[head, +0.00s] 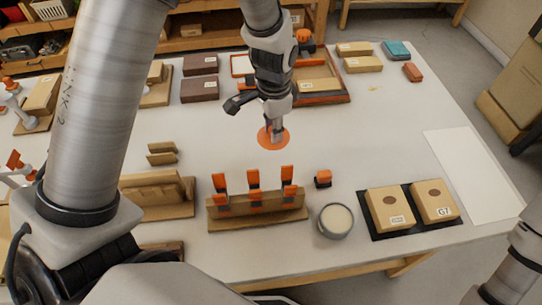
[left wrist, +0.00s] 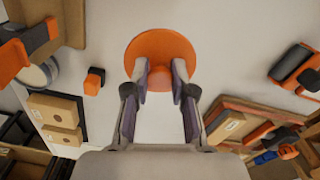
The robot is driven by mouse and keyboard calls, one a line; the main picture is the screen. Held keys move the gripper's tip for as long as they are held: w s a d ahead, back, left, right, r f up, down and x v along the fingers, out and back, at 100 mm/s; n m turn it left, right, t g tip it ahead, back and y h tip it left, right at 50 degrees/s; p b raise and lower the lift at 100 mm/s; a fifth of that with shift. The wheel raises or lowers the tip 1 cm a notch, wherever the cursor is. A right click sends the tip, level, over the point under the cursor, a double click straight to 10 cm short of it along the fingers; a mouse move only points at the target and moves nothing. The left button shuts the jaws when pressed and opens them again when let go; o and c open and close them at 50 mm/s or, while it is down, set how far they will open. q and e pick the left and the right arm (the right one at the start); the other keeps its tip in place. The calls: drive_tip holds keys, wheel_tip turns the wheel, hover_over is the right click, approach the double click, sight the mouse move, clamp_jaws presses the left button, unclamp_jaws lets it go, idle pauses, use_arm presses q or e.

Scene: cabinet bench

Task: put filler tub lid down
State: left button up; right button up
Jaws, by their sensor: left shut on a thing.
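The filler tub lid (head: 263,139) is a flat orange disc. My left gripper (head: 275,128) comes down from above and is shut on the lid, over the middle of the table. In the left wrist view the lid (left wrist: 160,45) shows between and beyond the two fingertips (left wrist: 160,75). Whether the lid touches the table or hangs just above it, I cannot tell. The filler tub (head: 335,221), a round grey can with cream filler, stands open near the table's front edge, to the right of the clamp rack. My right gripper is out of view.
A wooden rack (head: 257,204) with orange clamps stands in front of the lid. A small orange-black block (head: 323,179) sits beside it. A black mat (head: 376,224) holds two boxes at right. Behind the gripper is an orange-edged tray (head: 340,95). White table right of the lid is clear.

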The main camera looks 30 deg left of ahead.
sight(273, 157)
use_arm(q)
wheel_tip(273, 157, down, 8)
drive_tip(key=shift+w+f, duration=0.1)
drive_tip(key=shift+f, duration=0.1)
drive_tip(key=o, duration=0.8)
drive_tip(key=shift+f, duration=0.1)
wheel_tip(273, 157, up, 12)
drive_tip(key=shift+r, duration=0.2)
drive_tip(key=shift+d, duration=0.1)
